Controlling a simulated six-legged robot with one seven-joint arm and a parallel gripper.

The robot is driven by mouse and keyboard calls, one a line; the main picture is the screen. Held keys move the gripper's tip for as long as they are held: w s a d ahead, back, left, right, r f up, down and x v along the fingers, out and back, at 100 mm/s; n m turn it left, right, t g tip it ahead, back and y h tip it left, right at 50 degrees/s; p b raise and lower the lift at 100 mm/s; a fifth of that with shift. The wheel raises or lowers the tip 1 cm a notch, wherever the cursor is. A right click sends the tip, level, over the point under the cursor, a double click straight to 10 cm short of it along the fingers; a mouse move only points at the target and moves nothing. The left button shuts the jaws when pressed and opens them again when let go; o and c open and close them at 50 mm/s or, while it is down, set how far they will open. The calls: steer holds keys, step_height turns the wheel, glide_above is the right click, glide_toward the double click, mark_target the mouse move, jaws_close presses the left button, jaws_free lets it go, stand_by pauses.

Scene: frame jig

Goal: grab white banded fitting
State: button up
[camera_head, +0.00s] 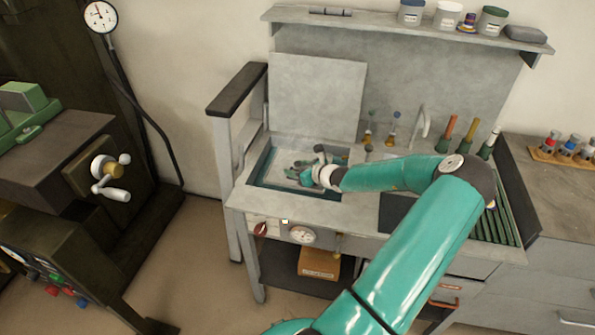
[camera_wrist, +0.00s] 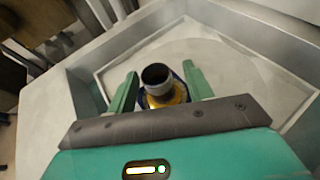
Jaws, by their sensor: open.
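My gripper (camera_head: 298,170) is low over the sunken basin (camera_head: 260,163) of the grey bench in the head view. In the wrist view my gripper (camera_wrist: 161,70) has its two green fingers apart. A short round fitting (camera_wrist: 158,80) stands between them, with a dark open top, a grey rim, a yellow-amber body and a blue ring at its base. It looks clear of both fingers. I cannot make out a white band on it, and its lower part is partly hidden by my gripper. In the head view I cannot tell the fitting apart from my gripper.
A raised grey lid (camera_head: 318,95) stands behind the basin. Several handled tools (camera_head: 447,132) and a curved tap (camera_head: 420,125) are to the right. The basin's walls (camera_wrist: 90,95) surround my gripper. A rack of small banded parts (camera_head: 565,150) sits on the right-hand cabinet.

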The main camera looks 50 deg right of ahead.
steer(key=shift+c, duration=0.2)
jaws_close()
steer(key=shift+r, duration=0.1)
